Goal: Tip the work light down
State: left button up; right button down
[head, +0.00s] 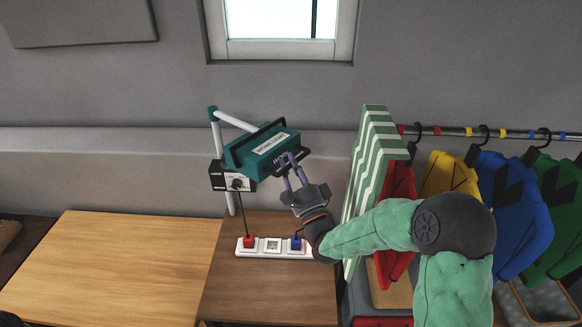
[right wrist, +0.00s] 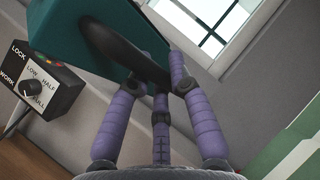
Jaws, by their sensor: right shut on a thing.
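The work light is a teal box (head: 258,152) with a white label, on a white stand (head: 217,136) at the back of the brown table. Its face looks tilted upward in the head view. A black handle (right wrist: 125,50) sticks out from the teal housing (right wrist: 75,32). My right gripper (head: 290,163) reaches up to the light's lower right side. Its purple fingers (right wrist: 158,80) are shut on the black handle in the right wrist view. A black control box (head: 231,177) with a knob hangs below the light; it also shows in the right wrist view (right wrist: 42,88).
A white power strip (head: 272,254) with a red and a blue plug lies below the light. A green-striped panel (head: 372,165) stands close right of my gripper, beside a rail of coloured garments (head: 520,210). The light wooden tabletop (head: 110,265) at left is clear.

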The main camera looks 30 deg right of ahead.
jog(key=c, duration=1.4)
grip_release()
jog(key=v, duration=1.2)
jog(key=shift+r, duration=0.1)
jog(key=shift+r, duration=0.1)
